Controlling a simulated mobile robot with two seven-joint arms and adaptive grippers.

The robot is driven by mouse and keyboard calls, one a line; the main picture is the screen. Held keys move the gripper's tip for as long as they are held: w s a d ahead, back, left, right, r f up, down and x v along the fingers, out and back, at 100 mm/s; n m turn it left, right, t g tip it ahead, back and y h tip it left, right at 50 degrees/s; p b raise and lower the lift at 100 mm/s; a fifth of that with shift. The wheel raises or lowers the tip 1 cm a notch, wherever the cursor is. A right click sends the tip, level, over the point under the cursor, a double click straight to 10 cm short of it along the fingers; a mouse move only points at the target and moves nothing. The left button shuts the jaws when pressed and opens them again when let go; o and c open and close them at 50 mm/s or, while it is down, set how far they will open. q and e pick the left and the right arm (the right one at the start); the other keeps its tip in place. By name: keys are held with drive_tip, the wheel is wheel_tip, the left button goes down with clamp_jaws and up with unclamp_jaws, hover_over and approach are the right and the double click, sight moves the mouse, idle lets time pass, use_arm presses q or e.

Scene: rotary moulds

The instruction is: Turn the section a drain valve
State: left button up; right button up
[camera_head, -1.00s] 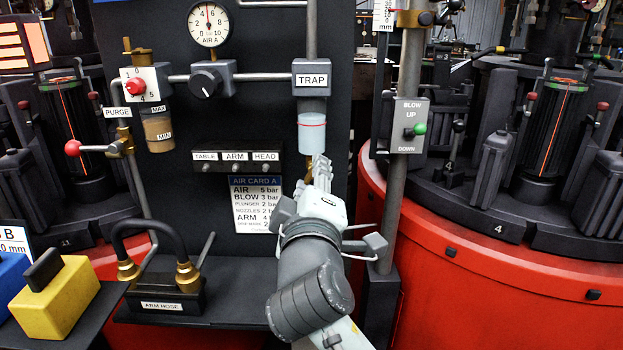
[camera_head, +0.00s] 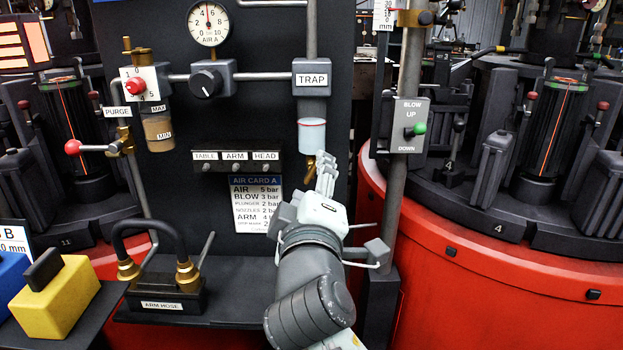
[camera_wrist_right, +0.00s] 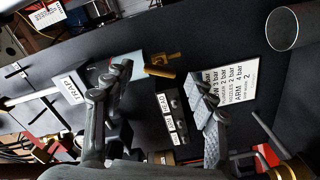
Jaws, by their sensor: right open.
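The trap (camera_head: 312,132) is a clear bowl of pale liquid with a red line, under a grey head labelled TRAP. A small brass drain valve (camera_head: 310,168) hangs below the bowl. Its brass lever (camera_wrist_right: 160,72) shows in the right wrist view, pointing out from the bowl's end. My right gripper (camera_head: 327,172) is just below and right of the valve in the head view, its fingers pointing up. In the right wrist view the fingers (camera_wrist_right: 168,95) are spread with nothing between them; the lever lies beyond them, and contact cannot be told. My left gripper is out of view.
A label strip (camera_head: 237,157) and an air card (camera_head: 256,200) are left of my right gripper. A vertical pole with a blow switch (camera_head: 409,126) and a red rotary table (camera_head: 480,270) stand right. An arm hose (camera_head: 150,230) lies lower left.

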drive_tip(key=s, duration=1)
drive_tip(key=shift+s, duration=0.4)
drive_tip(key=shift+s, duration=0.1)
